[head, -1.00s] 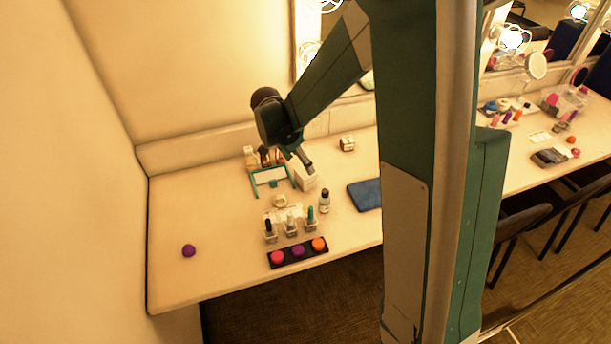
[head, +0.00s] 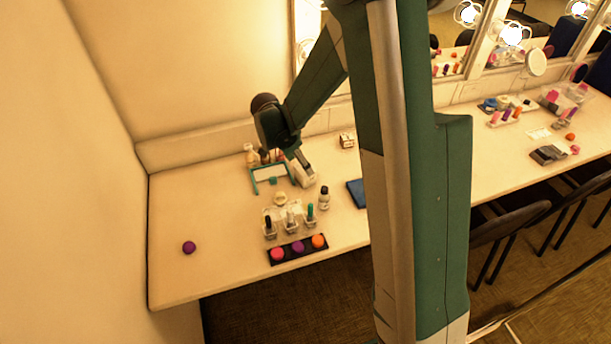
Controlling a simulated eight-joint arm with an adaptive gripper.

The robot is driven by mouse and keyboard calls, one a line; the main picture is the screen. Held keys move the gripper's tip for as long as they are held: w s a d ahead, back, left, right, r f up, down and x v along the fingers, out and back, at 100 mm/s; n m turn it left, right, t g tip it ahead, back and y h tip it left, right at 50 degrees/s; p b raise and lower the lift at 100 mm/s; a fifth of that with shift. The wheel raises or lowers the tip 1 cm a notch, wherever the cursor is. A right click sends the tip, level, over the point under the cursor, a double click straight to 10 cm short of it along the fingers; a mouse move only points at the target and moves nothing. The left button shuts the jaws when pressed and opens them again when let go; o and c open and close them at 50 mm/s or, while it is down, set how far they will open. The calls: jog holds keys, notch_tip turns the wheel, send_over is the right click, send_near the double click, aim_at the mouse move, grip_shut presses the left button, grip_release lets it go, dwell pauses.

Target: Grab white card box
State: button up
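A white card box (head: 305,178) stands on the counter, right of a small teal frame stand (head: 270,175). My gripper (head: 300,166) points down at the box from above and overlaps its top in the head view. My gripper and arm hide part of the box. The fingers are too small and too covered to show whether they are open or shut, or whether they touch the box.
Another small box (head: 347,141) stands behind to the right. A dark-capped bottle (head: 324,198), several nail polish bottles (head: 291,222) and a black tray (head: 298,250) are in front. A blue pouch (head: 356,193) is partly behind my arm. The counter's left side is mostly clear.

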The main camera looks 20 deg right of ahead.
aim_at(305, 174)
jog(key=shift+d+f, duration=0.15)
jog(key=shift+f, duration=0.2)
jog(key=shift+f, duration=0.1)
jog(key=shift+b+x, duration=0.6)
jog(key=shift+x, duration=1.9)
jog(key=shift+w, duration=0.1)
jog(key=c, duration=1)
